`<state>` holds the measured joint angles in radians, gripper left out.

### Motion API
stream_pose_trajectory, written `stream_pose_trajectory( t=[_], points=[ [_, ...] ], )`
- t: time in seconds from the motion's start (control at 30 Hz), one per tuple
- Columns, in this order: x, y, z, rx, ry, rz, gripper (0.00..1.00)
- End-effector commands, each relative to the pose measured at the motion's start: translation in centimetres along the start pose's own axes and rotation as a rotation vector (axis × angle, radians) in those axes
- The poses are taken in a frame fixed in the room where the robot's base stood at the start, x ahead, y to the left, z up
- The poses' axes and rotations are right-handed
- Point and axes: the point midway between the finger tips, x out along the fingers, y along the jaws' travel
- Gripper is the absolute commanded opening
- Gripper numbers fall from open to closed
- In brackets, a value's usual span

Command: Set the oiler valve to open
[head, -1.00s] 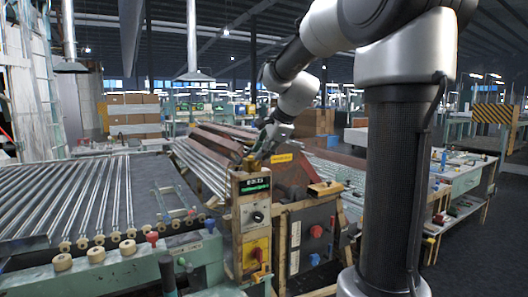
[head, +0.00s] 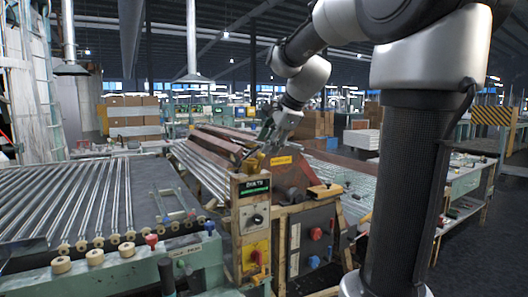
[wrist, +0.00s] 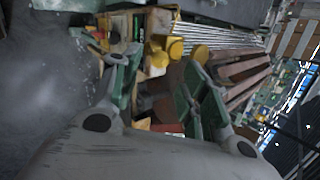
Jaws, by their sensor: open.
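My gripper (head: 257,151) is open and empty, just above and behind the top of the control post. In the wrist view its two fingers (wrist: 163,88) stand apart. Round yellow knobs (wrist: 173,47) show beyond the gap between them, with no contact that I can see. The wooden control post (head: 236,230) has a lit green display (head: 255,187), a black dial and a yellow plate with a red and yellow handle (head: 257,257). No label that I can read names the oiler valve, so I cannot tell which part it is or its setting.
A dark cabinet (head: 312,235) with a red knob stands right of the post. Brown sloping covers (head: 225,143) lie behind. Dark open floor (head: 480,255) is at the right.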

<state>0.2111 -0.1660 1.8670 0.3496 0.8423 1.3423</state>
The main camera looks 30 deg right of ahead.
Motion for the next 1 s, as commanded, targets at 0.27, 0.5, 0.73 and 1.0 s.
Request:
stream_pose_trajectory(
  t=[0.27,0.5,0.73,1.0],
  points=[
    [-5.3,-0.1,0.0,0.001,0.001,-0.003,0.44],
    [-6.5,0.0,0.0,0.001,0.0,-0.001,0.44],
    [-6.5,0.0,0.0,0.0,0.0,0.0,0.44],
    [-6.5,0.0,0.0,-0.031,-0.001,0.0,0.44]
  ],
)
